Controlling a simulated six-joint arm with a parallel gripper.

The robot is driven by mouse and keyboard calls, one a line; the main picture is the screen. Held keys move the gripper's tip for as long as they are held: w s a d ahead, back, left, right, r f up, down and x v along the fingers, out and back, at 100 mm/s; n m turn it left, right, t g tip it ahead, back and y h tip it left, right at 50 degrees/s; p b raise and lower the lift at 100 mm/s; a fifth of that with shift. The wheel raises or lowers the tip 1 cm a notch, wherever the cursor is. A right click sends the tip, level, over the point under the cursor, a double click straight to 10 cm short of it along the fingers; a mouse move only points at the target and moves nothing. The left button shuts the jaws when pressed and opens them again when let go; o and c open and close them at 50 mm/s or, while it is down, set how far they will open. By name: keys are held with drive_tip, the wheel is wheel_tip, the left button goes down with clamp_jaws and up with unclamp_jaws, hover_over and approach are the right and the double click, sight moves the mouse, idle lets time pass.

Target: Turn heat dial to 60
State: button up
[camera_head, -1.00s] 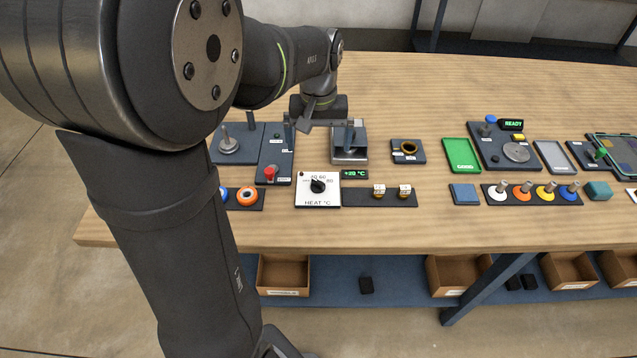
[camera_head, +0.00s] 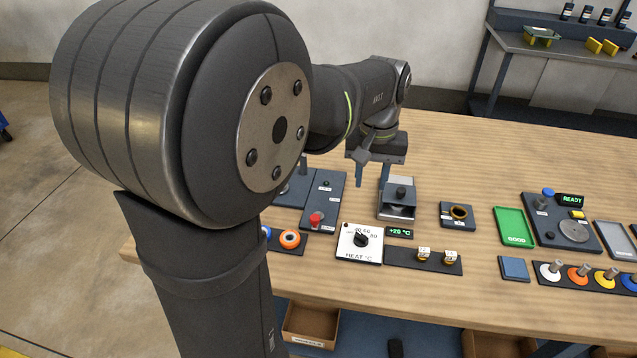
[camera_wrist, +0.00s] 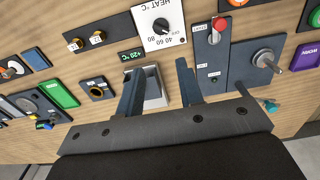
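The heat dial is a black knob (camera_head: 361,238) on a white plate (camera_head: 347,252) marked HEAT °C, with 40, 60 and 80 readable. The knob seems to point to the upper left, away from 60. The green display (camera_head: 400,232) beside it reads +20 °C. In the wrist view the knob (camera_wrist: 161,27) shows upside down, beyond the fingers, with the display (camera_wrist: 131,56) near it. My gripper (camera_wrist: 158,68) is open and empty, its two fingers well apart. In the head view it hangs above the bench behind the dial, touching nothing visible.
A metal-fronted box (camera_head: 398,208) stands behind the dial and shows between my fingers in the wrist view. A strip with two brass pieces (camera_head: 437,260) is right. Bare wood (camera_head: 450,160) lies farther back.

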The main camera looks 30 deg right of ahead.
sight(362, 235)
wheel_tip(362, 235, down, 18)
drive_tip(key=n, duration=1)
drive_tip(key=shift+w+r, duration=0.1)
drive_tip(key=shift+w, duration=0.05)
clamp_jaws()
